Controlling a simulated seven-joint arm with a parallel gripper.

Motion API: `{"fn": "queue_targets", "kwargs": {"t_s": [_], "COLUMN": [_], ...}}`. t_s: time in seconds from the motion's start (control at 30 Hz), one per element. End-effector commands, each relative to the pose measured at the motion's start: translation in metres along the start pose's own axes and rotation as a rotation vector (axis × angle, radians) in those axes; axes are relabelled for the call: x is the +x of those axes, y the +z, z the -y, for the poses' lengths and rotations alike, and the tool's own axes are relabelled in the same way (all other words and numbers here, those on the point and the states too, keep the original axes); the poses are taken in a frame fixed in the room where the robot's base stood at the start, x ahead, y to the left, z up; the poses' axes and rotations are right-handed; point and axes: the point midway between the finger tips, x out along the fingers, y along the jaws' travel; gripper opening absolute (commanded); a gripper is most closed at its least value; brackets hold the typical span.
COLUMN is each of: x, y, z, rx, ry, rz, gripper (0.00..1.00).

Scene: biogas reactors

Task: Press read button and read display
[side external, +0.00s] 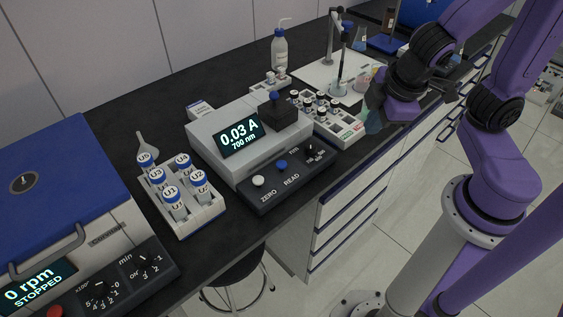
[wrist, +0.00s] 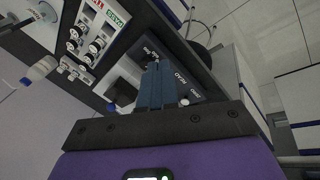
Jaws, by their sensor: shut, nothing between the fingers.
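The photometer (side external: 215,140) stands on the dark bench, its display (side external: 240,136) reading "0.03 A" and "700 nm". On its dark front panel (side external: 290,188) are a blue button (side external: 281,165) at READ, a white button (side external: 258,181) at ZERO and an nm knob (side external: 311,149). My gripper (side external: 373,119) is right of the photometer, apart from the panel. In the wrist view my gripper's fingers (wrist: 157,68) are together and empty, overlapping the panel (wrist: 183,72). The white button (wrist: 184,101) shows beside them; I cannot make out the blue button there.
A rack of blue-capped tubes (side external: 203,216) stands left of the photometer, near a centrifuge (side external: 75,215) reading "0 rpm STOPPED". A black holder with a blue knob (side external: 275,97) rises from the photometer's top. A vial rack (side external: 340,131) lies between the photometer and my gripper.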

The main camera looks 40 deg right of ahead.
Motion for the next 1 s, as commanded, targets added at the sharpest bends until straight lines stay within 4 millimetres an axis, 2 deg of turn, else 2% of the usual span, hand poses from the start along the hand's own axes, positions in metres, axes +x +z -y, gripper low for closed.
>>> {"fn": "queue_targets", "kwargs": {"t_s": [0.2, 0.4, 0.7, 0.83, 1.0], "x": [0.015, 0.025, 0.04, 0.045, 0.049], "y": [-0.041, -0.081, -0.137, -0.152, -0.163], "z": [-0.028, -0.043, -0.045, -0.04, -0.037], "rx": [0.045, 0.065, 0.057, 0.049, 0.043], "ry": [0.157, 0.248, 0.281, 0.269, 0.255], "rz": [-0.094, -0.209, -0.377, -0.424, -0.455], "gripper": [0.0, 0.0, 0.0, 0.0, 0.0]}}
